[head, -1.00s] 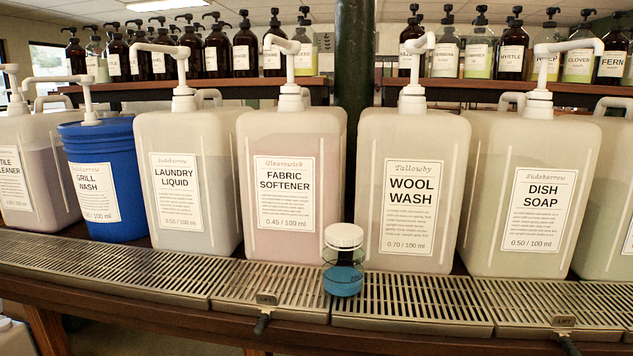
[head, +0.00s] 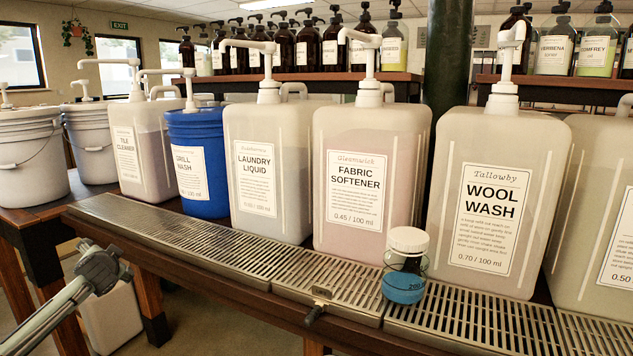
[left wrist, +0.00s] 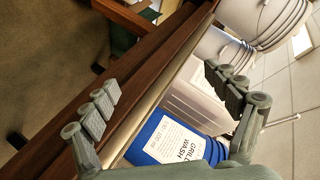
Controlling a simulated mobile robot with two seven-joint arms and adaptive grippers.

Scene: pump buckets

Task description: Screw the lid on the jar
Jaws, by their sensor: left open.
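A small clear jar (head: 404,285) with blue liquid in its lower part stands upright on the metal drip grate, in front of the fabric softener and wool wash jugs. A white lid (head: 409,240) sits on top of the jar; I cannot tell how tightly it is seated. My left gripper (head: 100,265) is at the lower left of the head view, in front of the bench and well to the left of the jar. In the left wrist view its two fingers (left wrist: 165,90) are spread apart with nothing between them. The jar is not in the left wrist view. My right gripper is not in view.
Large pump jugs and a blue grill wash bucket (head: 205,160) line the bench behind the drip grate (head: 190,245). White buckets (head: 30,160) stand at the left. A small tap (head: 315,312) sticks out at the front edge. The grate left of the jar is clear.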

